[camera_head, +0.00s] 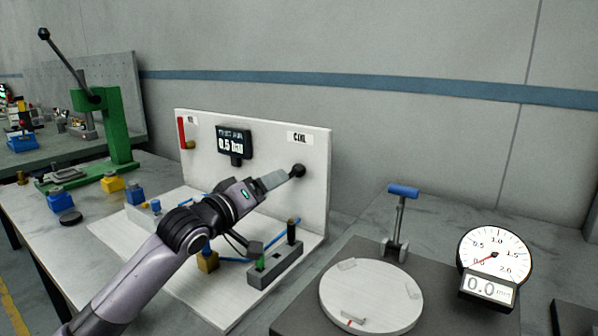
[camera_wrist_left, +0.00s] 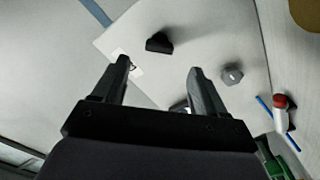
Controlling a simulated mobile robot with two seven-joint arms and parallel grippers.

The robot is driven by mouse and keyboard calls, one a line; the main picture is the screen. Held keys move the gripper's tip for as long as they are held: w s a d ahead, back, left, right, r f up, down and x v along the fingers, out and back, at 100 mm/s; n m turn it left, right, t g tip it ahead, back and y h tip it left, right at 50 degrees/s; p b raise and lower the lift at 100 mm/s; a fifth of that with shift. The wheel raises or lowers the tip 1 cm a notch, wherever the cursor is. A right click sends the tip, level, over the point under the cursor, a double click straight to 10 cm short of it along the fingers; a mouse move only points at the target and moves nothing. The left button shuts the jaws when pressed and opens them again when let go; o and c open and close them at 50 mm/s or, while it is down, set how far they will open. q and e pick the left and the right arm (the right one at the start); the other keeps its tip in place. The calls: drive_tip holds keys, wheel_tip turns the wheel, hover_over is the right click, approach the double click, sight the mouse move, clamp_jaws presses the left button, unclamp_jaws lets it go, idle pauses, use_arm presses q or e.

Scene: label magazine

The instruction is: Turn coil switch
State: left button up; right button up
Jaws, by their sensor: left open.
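The coil switch is a black knob (camera_head: 298,171) on the upright white panel (camera_head: 262,190), below a label reading COIL (camera_head: 299,137). In the left wrist view the black knob (camera_wrist_left: 159,43) shows beyond the fingertips, roughly midway between them. My left gripper (camera_head: 284,177) reaches in from the left, with its fingertips close to the knob in the head view. In the left wrist view my left gripper (camera_wrist_left: 160,65) is open with nothing between its fingers. I cannot tell whether a finger touches the knob. My right gripper is not in view.
A display reading 0.5 bar (camera_head: 234,143) sits on the panel left of the knob. A grey fixture block (camera_head: 275,266) stands on the base below my arm. A round white plate (camera_head: 371,298) and a dial gauge (camera_head: 494,254) are at right. A green press (camera_head: 112,130) stands left.

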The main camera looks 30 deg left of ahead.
sight(290, 175)
use_arm(q)
drive_tip(key=shift+w+d, duration=0.15)
drive_tip(key=shift+w, duration=1)
drive_tip(key=shift+w+d, duration=0.2)
drive_tip(key=shift+w, duration=1)
drive_tip(key=shift+w+d, duration=0.15)
drive_tip(key=shift+w, duration=1)
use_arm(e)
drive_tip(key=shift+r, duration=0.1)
use_arm(q)
drive_tip(key=c, duration=1.1)
drive_tip(key=shift+o, duration=0.2)
drive_tip(key=shift+p, duration=0.3)
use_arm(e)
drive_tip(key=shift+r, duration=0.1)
